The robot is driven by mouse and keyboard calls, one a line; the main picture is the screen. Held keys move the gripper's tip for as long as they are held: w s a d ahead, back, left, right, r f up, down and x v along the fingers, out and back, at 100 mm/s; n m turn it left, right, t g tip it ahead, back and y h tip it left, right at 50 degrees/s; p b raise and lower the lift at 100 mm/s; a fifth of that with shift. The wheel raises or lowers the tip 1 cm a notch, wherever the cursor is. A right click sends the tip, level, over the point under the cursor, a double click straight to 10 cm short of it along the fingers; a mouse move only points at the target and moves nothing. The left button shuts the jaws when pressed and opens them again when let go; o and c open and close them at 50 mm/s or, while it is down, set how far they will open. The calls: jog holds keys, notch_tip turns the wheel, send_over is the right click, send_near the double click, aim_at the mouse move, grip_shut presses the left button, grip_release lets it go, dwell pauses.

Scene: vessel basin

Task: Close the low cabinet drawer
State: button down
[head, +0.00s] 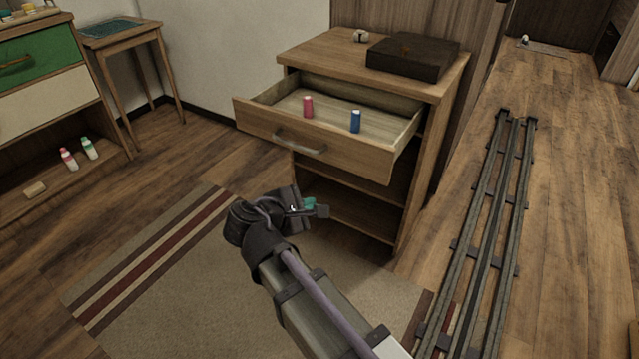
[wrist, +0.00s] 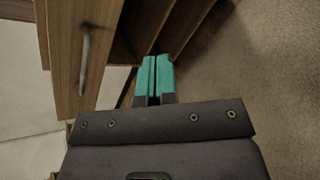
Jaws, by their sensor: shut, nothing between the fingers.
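The low cabinet (head: 428,160) is wooden, with its top drawer (head: 350,160) pulled well out. The drawer front carries a metal bar handle (head: 300,143), which also shows at the upper left of the wrist view (wrist: 84,60). A red spool (head: 308,107) and a blue spool (head: 355,121) stand upright inside the drawer. My gripper (head: 318,207) is in front of the cabinet, lower in the picture than the drawer front. In the wrist view its teal fingers (wrist: 154,76) are together and empty, to the right of the drawer front (wrist: 98,30) and apart from the handle.
A dark box (head: 412,58) and a small white object (head: 360,36) sit on the cabinet top. Open shelves (head: 350,205) lie below the drawer. A striped rug (head: 180,270) covers the floor in front. Rails (head: 490,220) run at right. A green-drawered unit (head: 40,60) stands left.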

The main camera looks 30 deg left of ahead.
jog(key=a+r+n+t, duration=0.2)
jog(key=a+n+t, duration=0.1)
jog(key=a+n, duration=0.2)
jog(key=n+t+y+p, duration=0.1)
jog(key=n+t+y, duration=0.15)
jog(key=n, duration=0.35)
send_near(325, 136)
jog(key=shift+h, duration=0.45)
jog(key=w, duration=0.7)
jog(key=shift+w, duration=0.3)
jog(key=w, duration=0.8)
jog(key=w+d, duration=0.1)
jog(key=w, duration=0.7)
jog(key=w+d, duration=0.1)
jog(key=w, duration=0.8)
jog(key=shift+w, duration=0.4)
jog(key=shift+w+a, duration=0.1)
jog(key=shift+w, duration=0.05)
